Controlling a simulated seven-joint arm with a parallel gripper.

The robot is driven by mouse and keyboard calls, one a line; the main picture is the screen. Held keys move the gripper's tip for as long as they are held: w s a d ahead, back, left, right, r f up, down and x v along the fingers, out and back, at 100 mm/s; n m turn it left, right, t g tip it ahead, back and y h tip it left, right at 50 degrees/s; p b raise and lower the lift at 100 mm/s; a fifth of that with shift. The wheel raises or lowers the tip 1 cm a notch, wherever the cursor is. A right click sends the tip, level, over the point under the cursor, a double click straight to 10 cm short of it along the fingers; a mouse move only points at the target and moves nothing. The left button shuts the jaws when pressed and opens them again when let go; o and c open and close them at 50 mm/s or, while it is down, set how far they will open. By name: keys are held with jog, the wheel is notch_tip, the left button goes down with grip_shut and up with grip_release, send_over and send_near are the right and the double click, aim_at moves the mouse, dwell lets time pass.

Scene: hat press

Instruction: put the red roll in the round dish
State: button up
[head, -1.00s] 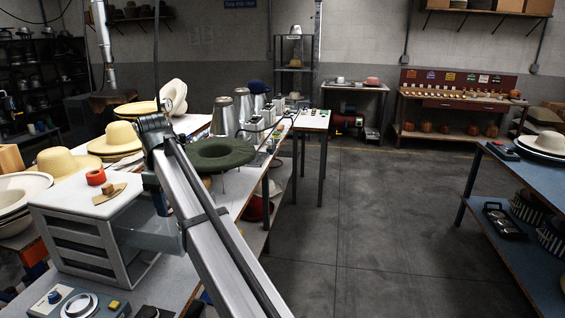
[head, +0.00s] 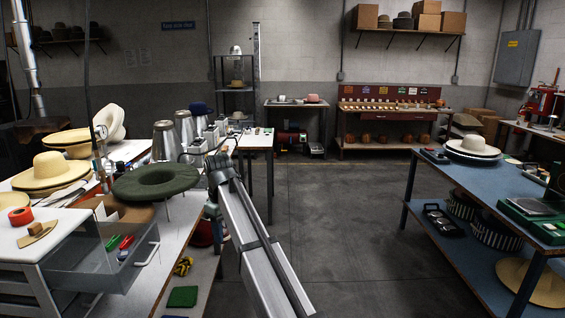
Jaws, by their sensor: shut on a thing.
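The red roll (head: 20,216) lies on top of the white cabinet at the left edge, beside a small tan piece (head: 38,232). A clear drawer (head: 110,262) stands open from the cabinet, with red and green items inside. My arm reaches in from the bottom, and its far end (head: 218,168) is right of the drawer, near the green hat. My gripper's fingers are hidden behind the arm, so what they hold does not show. I cannot make out the round dish.
A green felt hat (head: 155,182) stands on the bench behind the drawer. Straw hats (head: 52,172) are stacked at the left. A blue table (head: 440,182) stands on the right. The floor (head: 345,220) between is clear.

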jog(key=s+d+f+m, duration=0.2)
jog(key=d+f+m, duration=0.25)
jog(key=d, duration=0.65)
jog(key=s+d+f+m, duration=0.25)
jog(key=d+f, duration=0.35)
jog(key=d, duration=0.6)
jog(key=s+d+f+m, duration=0.2)
jog(key=d+f+m, duration=0.3)
jog(key=d, duration=0.6)
jog(key=s+f, duration=0.7)
jog(key=f, duration=0.2)
jog(key=shift+s+n, duration=0.3)
jog(key=shift+s, duration=0.05)
jog(key=shift+d, duration=0.1)
